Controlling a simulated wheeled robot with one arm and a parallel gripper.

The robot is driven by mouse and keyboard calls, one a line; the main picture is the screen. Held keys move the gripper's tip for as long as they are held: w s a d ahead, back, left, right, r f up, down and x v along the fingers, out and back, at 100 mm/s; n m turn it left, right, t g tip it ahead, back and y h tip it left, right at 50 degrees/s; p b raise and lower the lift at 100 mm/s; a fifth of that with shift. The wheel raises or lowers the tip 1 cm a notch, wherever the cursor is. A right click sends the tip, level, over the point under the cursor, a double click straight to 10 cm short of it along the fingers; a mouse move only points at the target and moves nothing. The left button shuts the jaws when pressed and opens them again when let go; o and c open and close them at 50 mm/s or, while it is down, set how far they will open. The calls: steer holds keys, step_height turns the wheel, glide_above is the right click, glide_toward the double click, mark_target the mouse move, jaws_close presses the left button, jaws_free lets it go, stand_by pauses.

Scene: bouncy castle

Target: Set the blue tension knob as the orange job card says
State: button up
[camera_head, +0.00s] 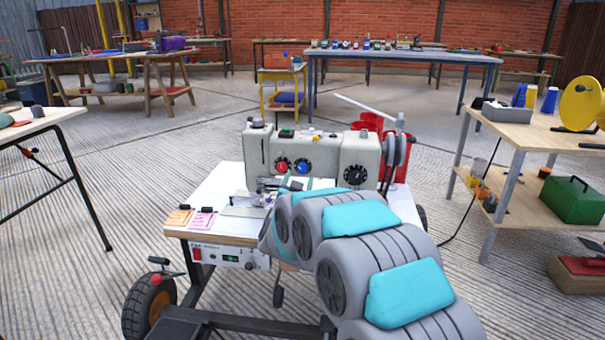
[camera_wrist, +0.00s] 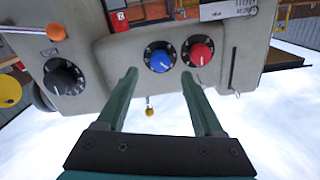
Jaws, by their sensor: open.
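The blue tension knob (camera_head: 304,166) is on the front of a grey sewing machine (camera_head: 345,150), between a red knob (camera_head: 281,165) and a larger black dial (camera_head: 355,175). The wrist view, upside down, shows the blue knob (camera_wrist: 160,57) with the red knob (camera_wrist: 201,53) to its right. A pale mark shows on the blue knob; its setting is too small to read. My gripper (camera_wrist: 159,77) is open and empty, its green fingers pointing toward the blue knob, apparently short of it. The orange job card (camera_head: 180,216) stands on the table's front left; its text is unreadable.
A pink card (camera_head: 203,220) stands beside the orange one. A control box (camera_head: 225,255) hangs under the white tabletop. My arm hides the table's right front.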

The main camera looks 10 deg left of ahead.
mark_target(302, 170)
steer(key=shift+w, duration=2.6)
jaws_close()
